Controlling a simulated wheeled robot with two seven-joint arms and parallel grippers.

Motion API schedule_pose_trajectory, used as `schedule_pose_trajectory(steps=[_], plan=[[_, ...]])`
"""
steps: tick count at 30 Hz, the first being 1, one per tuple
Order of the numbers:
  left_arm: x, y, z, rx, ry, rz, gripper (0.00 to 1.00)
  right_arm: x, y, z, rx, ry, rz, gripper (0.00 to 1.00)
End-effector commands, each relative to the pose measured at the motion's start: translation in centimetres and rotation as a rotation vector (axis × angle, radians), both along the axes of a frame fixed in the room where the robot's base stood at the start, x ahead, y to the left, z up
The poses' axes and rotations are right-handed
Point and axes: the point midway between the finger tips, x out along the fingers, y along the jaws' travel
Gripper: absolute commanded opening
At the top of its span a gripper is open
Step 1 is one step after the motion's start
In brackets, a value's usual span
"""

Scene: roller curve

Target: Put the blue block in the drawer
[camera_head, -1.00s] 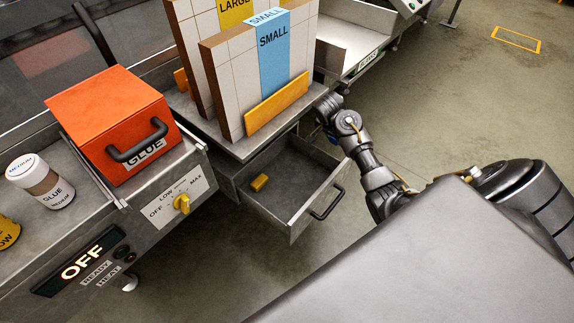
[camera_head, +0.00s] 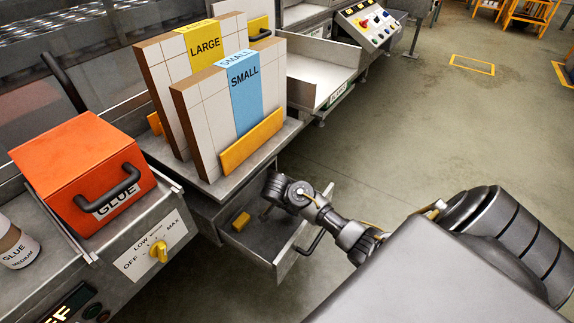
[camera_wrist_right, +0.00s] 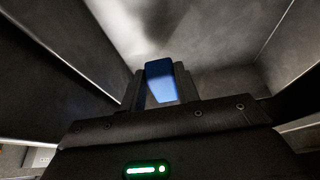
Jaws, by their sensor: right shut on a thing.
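The drawer (camera_head: 262,248) is pulled open below the sample stand, with a handle on its front. A small yellow block (camera_head: 241,221) lies inside it at the left. My right arm reaches in from the right, over the drawer's far right side. My right gripper (camera_wrist_right: 160,82) is shut on the blue block (camera_wrist_right: 160,80), seen between its fingers in the right wrist view. Grey metal walls surround it there. In the head view the blue block is hidden by my arm, and the gripper's tip is hard to make out. My left gripper is not in view.
Tall SMALL (camera_head: 246,95) and LARGE (camera_head: 206,50) panels stand on the shelf above the drawer. An orange GLUE box (camera_head: 80,165) and a yellow knob (camera_head: 159,251) are at left. A metal chute (camera_head: 325,75) lies behind. Open floor is at right.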

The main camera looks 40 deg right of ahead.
Motion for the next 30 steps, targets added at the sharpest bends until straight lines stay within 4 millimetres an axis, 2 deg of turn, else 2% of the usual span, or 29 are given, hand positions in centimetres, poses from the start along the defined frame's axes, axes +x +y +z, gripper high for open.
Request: schedule_pose_trajectory(steps=[10, 12, 18, 30], plan=[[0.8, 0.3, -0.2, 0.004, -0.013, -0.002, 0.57, -0.2, 1.1, -1.4, 0.000, 0.001, 0.002, 0.08], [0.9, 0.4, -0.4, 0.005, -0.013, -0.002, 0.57, -0.3, 1.6, -2.4, -0.002, 0.003, 0.002, 0.08], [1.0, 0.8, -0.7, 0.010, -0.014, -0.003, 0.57, -0.3, 1.4, -4.8, -0.002, 0.001, -0.001, 0.08], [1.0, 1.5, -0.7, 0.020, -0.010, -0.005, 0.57, -0.3, 1.5, -5.1, 0.000, 0.000, -0.001, 0.08]])
